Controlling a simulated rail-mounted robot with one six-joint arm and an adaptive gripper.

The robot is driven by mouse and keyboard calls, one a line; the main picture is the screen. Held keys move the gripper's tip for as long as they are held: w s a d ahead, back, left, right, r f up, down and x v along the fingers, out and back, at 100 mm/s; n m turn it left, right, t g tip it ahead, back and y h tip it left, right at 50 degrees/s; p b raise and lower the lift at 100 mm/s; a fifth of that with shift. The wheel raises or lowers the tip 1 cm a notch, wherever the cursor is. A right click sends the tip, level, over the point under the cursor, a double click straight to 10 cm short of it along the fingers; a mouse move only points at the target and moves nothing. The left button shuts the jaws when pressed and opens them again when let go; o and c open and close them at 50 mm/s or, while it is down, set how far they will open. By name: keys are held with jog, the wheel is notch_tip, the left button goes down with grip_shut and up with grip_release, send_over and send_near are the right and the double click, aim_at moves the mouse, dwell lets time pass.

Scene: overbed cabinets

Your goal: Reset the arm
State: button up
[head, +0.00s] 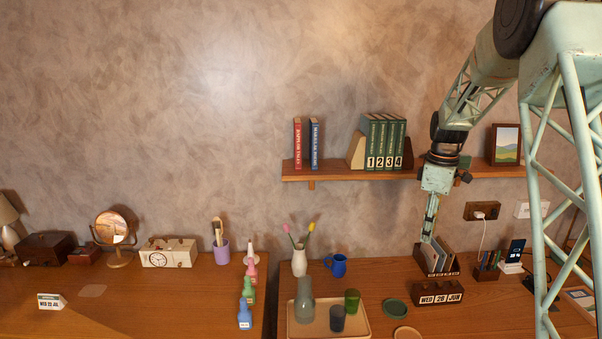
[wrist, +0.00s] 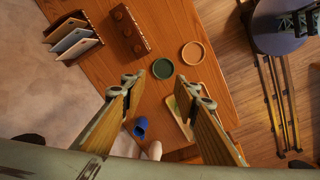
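My gripper (head: 428,236) hangs down at the right of the head view, in front of the wall and overlapping the letter holder (head: 438,262) in that picture. In the wrist view my gripper (wrist: 161,88) has its two wood-toned fingers spread wide apart. My arm comes down from the upper right, passing in front of the shelf.
Below are a calendar block (head: 436,293), green coaster (wrist: 162,68), tan coaster (wrist: 192,53), blue mug (wrist: 141,127) and a tray (head: 355,325) with glassware. A wall shelf (head: 330,172) holds books close to my arm. The wall at upper left is clear.

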jog(key=s+a+r+m, duration=0.2)
jog(key=s+a+r, duration=0.2)
jog(key=s+r, duration=0.3)
jog(key=s+a+r+m+t, duration=0.1)
jog(key=s+a+r, duration=0.4)
jog(key=s, duration=0.5)
jog(key=s+a+r+m, duration=0.2)
jog(key=s+a+r, duration=0.2)
jog(key=s+r, duration=0.35)
jog(key=s+a+f+m+t, duration=0.1)
jog(key=s+a+m, duration=0.2)
jog(key=s, duration=1.3)
jog(key=s+a+m+t, duration=0.1)
jog(key=s+a+m, duration=0.2)
jog(key=s, duration=1.3)
jog(key=shift+s+a+f, duration=0.15)
jog(key=shift+a+f, duration=0.1)
jog(key=shift+f, duration=0.1)
dwell(0.8)
